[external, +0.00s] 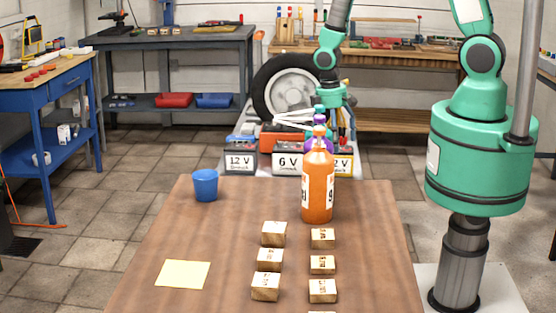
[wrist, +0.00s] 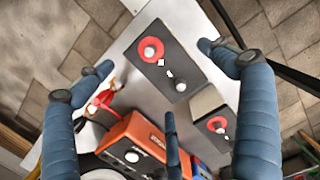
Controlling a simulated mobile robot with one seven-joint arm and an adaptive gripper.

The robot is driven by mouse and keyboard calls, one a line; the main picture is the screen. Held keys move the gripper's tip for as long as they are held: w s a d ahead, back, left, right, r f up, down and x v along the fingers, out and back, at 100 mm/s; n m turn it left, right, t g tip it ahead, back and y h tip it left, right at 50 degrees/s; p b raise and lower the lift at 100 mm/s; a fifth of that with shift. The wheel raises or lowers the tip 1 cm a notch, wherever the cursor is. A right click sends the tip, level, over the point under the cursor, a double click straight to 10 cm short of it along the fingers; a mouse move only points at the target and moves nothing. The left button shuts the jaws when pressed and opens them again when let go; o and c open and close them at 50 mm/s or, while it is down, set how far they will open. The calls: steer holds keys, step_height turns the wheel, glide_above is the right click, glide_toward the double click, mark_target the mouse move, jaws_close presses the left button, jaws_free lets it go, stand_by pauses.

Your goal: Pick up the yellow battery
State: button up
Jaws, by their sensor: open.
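Three labelled batteries stand in a row behind the brown table in the external view: a 12 V one (external: 241,160) at left, a 6 V one (external: 287,162) in the middle, and a partly hidden one with a yellowish front (external: 343,162) at right, which may be the yellow battery. In the wrist view, a dark battery with a red-ringed terminal (wrist: 165,65) lies below my gripper (wrist: 154,58), and a second, similar one (wrist: 214,122) is lower right. No yellow battery is clear there. My gripper is open, its fingers spread and empty above the batteries.
An orange bottle (external: 317,185) hides part of the battery row, with purple and green items behind it. An orange box (wrist: 133,148) sits beside the batteries. A wheel (external: 290,90) stands behind. The table holds a blue cup (external: 205,185), yellow paper (external: 183,274) and several wooden blocks.

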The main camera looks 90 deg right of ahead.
mark_target(337, 160)
steer(key=shift+s+f, duration=0.15)
steer(key=shift+f, duration=0.8)
steer(key=shift+s+a+f+b, duration=0.15)
steer(key=shift+f+b, duration=0.55)
steer(key=shift+f, duration=1.9)
steer(key=c, duration=2.1)
steer(key=shift+o, duration=0.2)
steer(key=shift+r, duration=0.15)
steer(key=shift+r+p, duration=0.5)
steer(key=shift+r, duration=1.25)
steer(key=s+a, duration=0.3)
steer(key=s, duration=0.4)
steer(key=s+a+r, duration=0.1)
steer(key=s+a, duration=0.2)
steer(key=s, duration=0.4)
steer(key=shift+s+r, duration=0.15)
steer(key=shift+s, duration=0.2)
